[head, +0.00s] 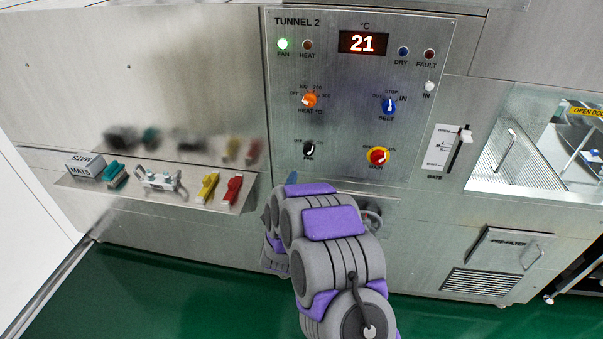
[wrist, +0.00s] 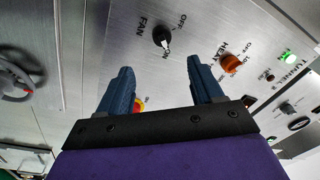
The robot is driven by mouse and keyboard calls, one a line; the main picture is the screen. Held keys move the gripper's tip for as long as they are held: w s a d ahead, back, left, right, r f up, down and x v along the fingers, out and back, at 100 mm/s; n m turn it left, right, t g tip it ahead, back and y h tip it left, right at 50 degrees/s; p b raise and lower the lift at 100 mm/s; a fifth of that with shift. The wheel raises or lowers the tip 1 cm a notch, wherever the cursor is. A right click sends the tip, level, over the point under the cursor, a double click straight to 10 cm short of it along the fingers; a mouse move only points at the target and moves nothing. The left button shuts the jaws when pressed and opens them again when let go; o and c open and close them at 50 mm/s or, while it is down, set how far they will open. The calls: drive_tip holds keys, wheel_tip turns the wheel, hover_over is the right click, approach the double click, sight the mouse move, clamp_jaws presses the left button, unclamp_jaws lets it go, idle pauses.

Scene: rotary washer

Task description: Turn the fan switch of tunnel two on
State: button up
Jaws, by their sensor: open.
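The tunnel 2 fan switch is a small black knob (head: 309,150) low on the left of the panel (head: 330,120). The green FAN lamp (head: 283,43) is lit. In the wrist view the fan knob (wrist: 162,38) shows a white pointer turned away from the OFF label. My gripper (wrist: 159,66) is open and empty. Its two blue fingers stand apart below the knob in the wrist view, with no visible contact. In the head view my gripper is mostly hidden behind my arm.
The orange heat knob (head: 309,100), blue belt knob (head: 389,105) and red-yellow main knob (head: 377,156) are close by. A shelf (head: 150,185) with tools is to the left. A gate slider (head: 466,136) is to the right. The green floor (head: 130,290) in front is clear.

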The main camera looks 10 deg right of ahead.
drive_tip(key=shift+v, duration=1.8)
drive_tip(key=shift+a, duration=0.1)
drive_tip(key=s+a+r+n+g+y, duration=0.3)
drive_tip(key=s+n+g+y, duration=0.1)
drive_tip(key=s+n+g, duration=0.15)
drive_tip(key=s+a+r+n+g+y, duration=0.3)
drive_tip(key=s+r+n+g+y, duration=0.1)
drive_tip(key=s, duration=0.3)
drive_tip(key=s+d+r+n+g, duration=0.1)
drive_tip(key=s+d+g, duration=0.2)
drive_tip(key=s, duration=0.9)
drive_tip(key=s+d+r+n+g+h, duration=0.1)
drive_tip(key=s+d+g, duration=0.3)
drive_tip(key=s, duration=0.8)
drive_tip(key=s+d+r+n+g+h, duration=0.1)
drive_tip(key=s+d+r+n+g, duration=0.2)
drive_tip(key=s, duration=1)
drive_tip(key=shift+d+r, duration=0.25)
drive_tip(key=shift+d, duration=0.75)
